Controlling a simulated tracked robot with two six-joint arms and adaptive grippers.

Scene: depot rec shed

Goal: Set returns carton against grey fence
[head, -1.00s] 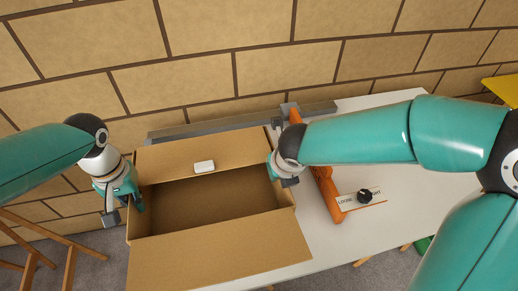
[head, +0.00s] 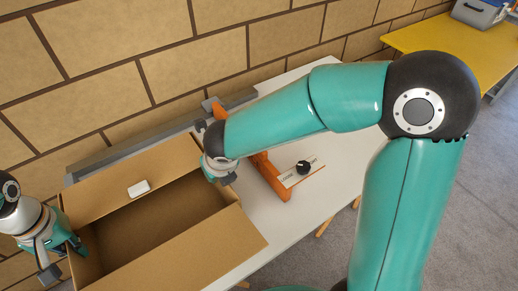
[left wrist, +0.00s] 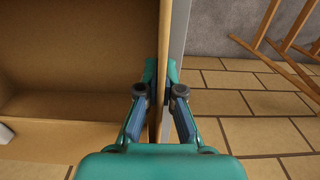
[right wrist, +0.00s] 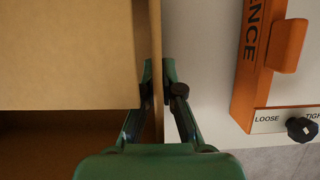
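The returns carton (head: 240,238) is an open brown cardboard box on the white table, its near and far flaps folded out. The grey fence (head: 118,152) runs along the table's back edge, beside the carton's far flap; whether they touch is hidden. My left gripper (left wrist: 161,75) has its fingers on both faces of the carton's left wall and looks shut on it. My right gripper (right wrist: 158,72) likewise pinches the right wall. In the head view the left gripper (head: 78,246) and right gripper (head: 222,178) sit at opposite ends of the carton.
An orange arm (head: 272,177) marked FENCE, with a black knob (head: 303,167) by LOOSE and TIGHT lettering, lies right of the carton. A small white object (head: 139,188) is on the far flap. The white table (head: 340,130) is clear farther right. A brick wall stands behind.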

